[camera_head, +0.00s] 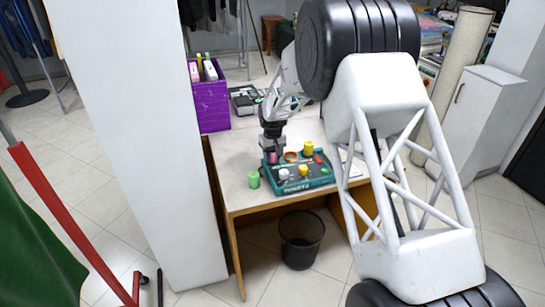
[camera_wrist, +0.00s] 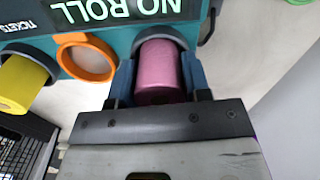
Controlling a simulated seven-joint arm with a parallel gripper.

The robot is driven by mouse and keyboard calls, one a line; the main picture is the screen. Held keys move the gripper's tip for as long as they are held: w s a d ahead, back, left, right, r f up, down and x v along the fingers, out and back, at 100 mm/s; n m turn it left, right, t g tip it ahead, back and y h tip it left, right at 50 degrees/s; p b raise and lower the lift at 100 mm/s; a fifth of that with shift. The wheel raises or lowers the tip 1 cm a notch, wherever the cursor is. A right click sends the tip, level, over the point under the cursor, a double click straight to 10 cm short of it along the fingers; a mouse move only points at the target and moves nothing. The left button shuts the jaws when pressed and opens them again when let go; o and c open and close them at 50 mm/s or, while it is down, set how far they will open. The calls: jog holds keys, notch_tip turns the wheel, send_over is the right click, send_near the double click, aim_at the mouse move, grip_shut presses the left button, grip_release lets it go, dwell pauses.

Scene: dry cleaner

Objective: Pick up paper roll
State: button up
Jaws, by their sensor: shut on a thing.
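A pink paper roll (camera_wrist: 160,72) stands between the two blue fingers of my gripper (camera_wrist: 158,78) in the wrist view, with a finger against each side. My gripper is shut on it. The roll's far end is at a grey ring on the teal ticket machine (camera_wrist: 105,37), whose screen reads "NO ROLL". I cannot tell whether the roll sits in the ring or just above it. In the head view my gripper (camera_head: 271,152) points down at the left back corner of the machine (camera_head: 308,182), and mostly hides the pink roll.
The machine carries yellow, white and red pieces and an empty orange ring (camera_wrist: 86,57). A green roll (camera_head: 254,179) stands on the desk (camera_head: 238,196) to its left. A purple box (camera_head: 211,105) and a dark keypad device (camera_head: 243,100) are behind. A black bin (camera_head: 301,240) stands below.

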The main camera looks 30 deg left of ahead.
jog(key=shift+r, duration=5)
jog(key=w+d+f, duration=0.3)
jog(key=w+d, duration=0.2)
jog(key=shift+w+d, duration=0.25)
jog(key=shift+d, duration=0.05)
jog(key=shift+f, duration=0.15)
jog(key=shift+f, duration=2.25)
jog(key=shift+f, duration=0.95)
